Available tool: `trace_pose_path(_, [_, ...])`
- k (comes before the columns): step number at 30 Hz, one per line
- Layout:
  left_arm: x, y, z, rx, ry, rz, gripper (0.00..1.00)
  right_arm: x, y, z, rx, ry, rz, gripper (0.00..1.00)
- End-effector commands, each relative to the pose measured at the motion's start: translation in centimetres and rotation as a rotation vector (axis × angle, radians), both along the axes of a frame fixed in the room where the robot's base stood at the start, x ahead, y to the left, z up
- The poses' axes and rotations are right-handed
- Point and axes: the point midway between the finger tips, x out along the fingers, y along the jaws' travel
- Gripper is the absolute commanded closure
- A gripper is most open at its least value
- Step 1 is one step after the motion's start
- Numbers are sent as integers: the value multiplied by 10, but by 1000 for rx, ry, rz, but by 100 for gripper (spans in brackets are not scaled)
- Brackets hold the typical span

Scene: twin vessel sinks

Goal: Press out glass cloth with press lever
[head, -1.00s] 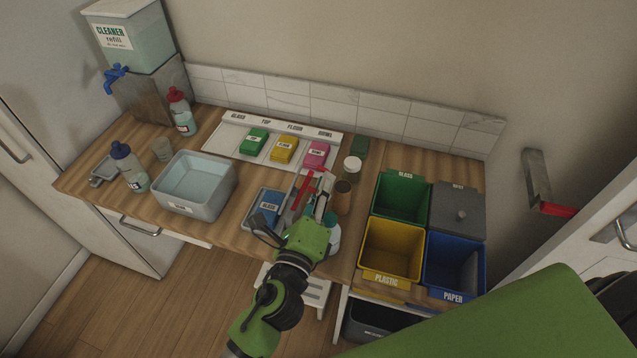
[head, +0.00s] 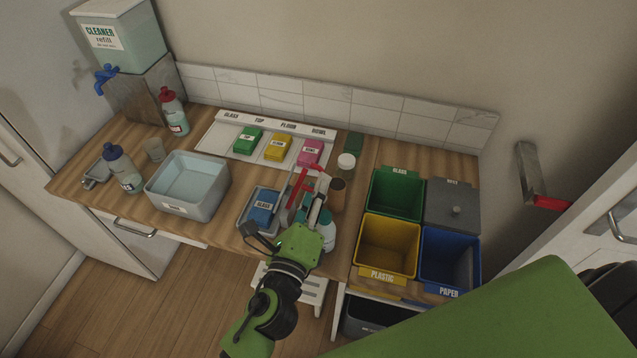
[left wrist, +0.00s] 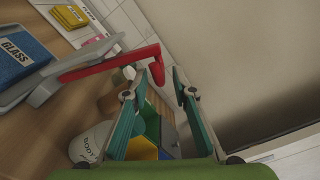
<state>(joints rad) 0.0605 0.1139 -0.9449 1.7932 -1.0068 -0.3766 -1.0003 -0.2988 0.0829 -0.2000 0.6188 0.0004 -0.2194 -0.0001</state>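The blue glass cloth (head: 262,211) lies in the grey press tray (head: 246,226) at the front edge of the counter. It also shows in the left wrist view (left wrist: 22,55). The press lever is red (head: 297,188) and stands raised at the tray's right side. In the left wrist view the red lever (left wrist: 105,66) comes in from the left and bends down at its end. My left gripper (head: 288,222) is in front of the press. Its two fingers (left wrist: 160,75) are apart, with the lever's end near the tips; contact cannot be told. My right gripper is out of view.
A grey basin (head: 214,200) stands left of the press. A white tray (head: 225,140) with green, yellow and pink cloths lies behind. Bottles and a brown jar (head: 337,194) crowd the press's right side. Open sorting bins (head: 388,243) stand farther right.

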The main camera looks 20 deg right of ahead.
Motion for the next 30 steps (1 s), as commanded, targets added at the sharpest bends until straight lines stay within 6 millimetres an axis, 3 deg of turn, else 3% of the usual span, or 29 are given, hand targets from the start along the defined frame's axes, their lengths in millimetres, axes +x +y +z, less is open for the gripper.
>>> trace_pose_path(9, [-58, 40, -1, 1, 4, -2, 75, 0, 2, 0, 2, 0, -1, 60])
trace_pose_path(15, [-78, 55, 0, -1, 1, -1, 75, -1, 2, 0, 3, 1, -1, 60])
trace_pose_path(30, [-84, 59, 1, 1, -1, -1, 75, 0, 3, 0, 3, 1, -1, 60])
